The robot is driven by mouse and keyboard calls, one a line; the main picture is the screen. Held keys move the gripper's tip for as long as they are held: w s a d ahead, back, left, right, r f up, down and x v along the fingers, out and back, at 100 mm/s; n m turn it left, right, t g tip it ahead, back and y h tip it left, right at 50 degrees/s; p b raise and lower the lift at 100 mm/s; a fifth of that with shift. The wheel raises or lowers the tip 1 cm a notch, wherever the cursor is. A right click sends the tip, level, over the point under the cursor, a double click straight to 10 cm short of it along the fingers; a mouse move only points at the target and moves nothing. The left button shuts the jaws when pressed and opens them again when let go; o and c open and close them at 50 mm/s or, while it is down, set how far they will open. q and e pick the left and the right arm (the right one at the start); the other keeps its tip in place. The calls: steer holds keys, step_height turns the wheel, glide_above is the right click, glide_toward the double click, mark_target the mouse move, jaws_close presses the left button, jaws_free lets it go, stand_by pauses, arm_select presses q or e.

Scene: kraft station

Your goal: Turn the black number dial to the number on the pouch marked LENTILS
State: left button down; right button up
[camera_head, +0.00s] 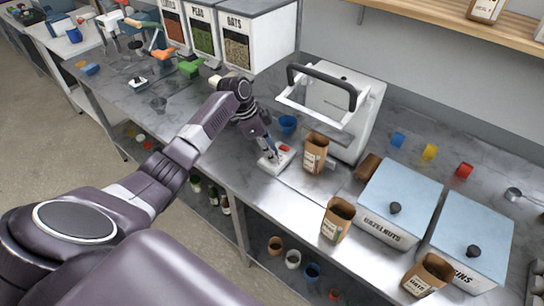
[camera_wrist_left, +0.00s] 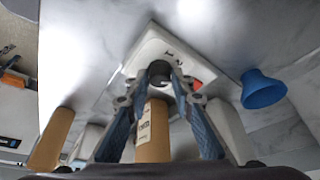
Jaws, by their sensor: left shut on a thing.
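The black number dial (camera_wrist_left: 158,70) sits on a small white box, between the fingertips of my left gripper (camera_wrist_left: 160,82), which is shut on it. In the head view my left gripper (camera_head: 272,153) reaches down onto the white box (camera_head: 272,168) and hides the dial. The dial's numbers cannot be read. Brown pouches stand beside a white machine (camera_head: 315,152), in front of the hazelnuts bin (camera_head: 337,218) and at the lower right (camera_head: 428,274). Their labels are too small to tell which is LENTILS. My right gripper is not in view.
A red button (camera_head: 285,149) is on the white box. A blue cup (camera_head: 288,124) stands just behind it. The white machine (camera_head: 350,120) with a black handle stands to the right. Dispensers (camera_head: 245,45) stand at the back left. The hazelnuts bin (camera_head: 400,200) is further right.

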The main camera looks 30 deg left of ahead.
arm_select(q)
steer(key=shift+a+m+b, duration=0.1)
steer(key=shift+m+b, duration=0.4)
steer(key=shift+m, duration=0.1)
steer(key=shift+g, duration=0.3)
steer(key=c, duration=1.7)
jaws_free()
steer(key=shift+o, duration=0.2)
step_height(320, 180, up, 10)
